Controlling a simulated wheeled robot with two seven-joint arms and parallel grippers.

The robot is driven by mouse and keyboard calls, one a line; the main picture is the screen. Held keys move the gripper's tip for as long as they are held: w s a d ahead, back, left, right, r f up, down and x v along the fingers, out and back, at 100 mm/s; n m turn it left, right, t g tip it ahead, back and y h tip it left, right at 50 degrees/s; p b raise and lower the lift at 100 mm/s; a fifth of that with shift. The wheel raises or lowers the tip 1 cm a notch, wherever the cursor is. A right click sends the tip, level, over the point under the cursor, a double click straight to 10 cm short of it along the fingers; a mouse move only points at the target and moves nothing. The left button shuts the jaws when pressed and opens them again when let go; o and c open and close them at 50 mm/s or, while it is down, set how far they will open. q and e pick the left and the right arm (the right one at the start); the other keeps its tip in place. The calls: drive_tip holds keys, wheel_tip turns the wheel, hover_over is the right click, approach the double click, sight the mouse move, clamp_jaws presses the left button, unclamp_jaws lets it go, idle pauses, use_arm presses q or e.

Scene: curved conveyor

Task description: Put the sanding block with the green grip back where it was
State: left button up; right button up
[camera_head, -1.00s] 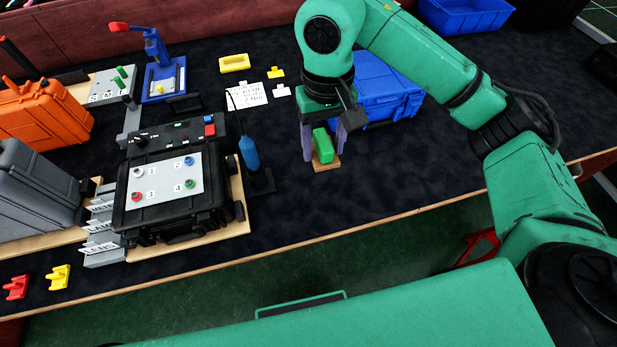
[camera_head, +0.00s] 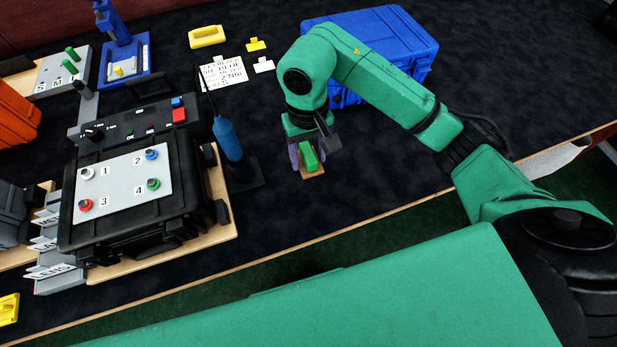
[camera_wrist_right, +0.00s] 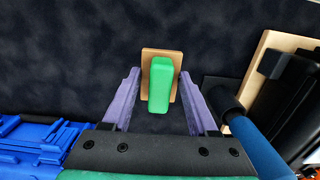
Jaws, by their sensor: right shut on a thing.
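The sanding block with the green grip (camera_head: 308,156) has a tan base and sits between the fingers of my right gripper (camera_head: 307,158). The right wrist view shows the green grip (camera_wrist_right: 159,85) from above, with the tan base (camera_wrist_right: 147,58) around it. My left gripper is not in view.
A blue bottle-shaped tool (camera_head: 228,138) on a black stand is left of the block. A black case with numbered buttons (camera_head: 123,183) is farther left. A blue case (camera_head: 416,50) stands behind my arm. Dark table top to the block's right is clear.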

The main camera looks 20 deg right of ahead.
sight(309, 184)
wheel_tip(309, 184, down, 10)
drive_tip(key=shift+r+p, duration=0.25)
drive_tip(key=shift+p, duration=0.25)
drive_tip(key=shift+f, duration=0.15)
drive_tip(key=o, duration=1.3)
drive_tip(key=shift+r, duration=0.2)
drive_tip(key=r, duration=0.4)
drive_tip(key=r+b, duration=0.1)
drive_tip(key=r, duration=0.3)
drive_tip(key=r+b, duration=0.1)
drive_tip(key=r, duration=0.3)
drive_tip(key=shift+w, duration=0.3)
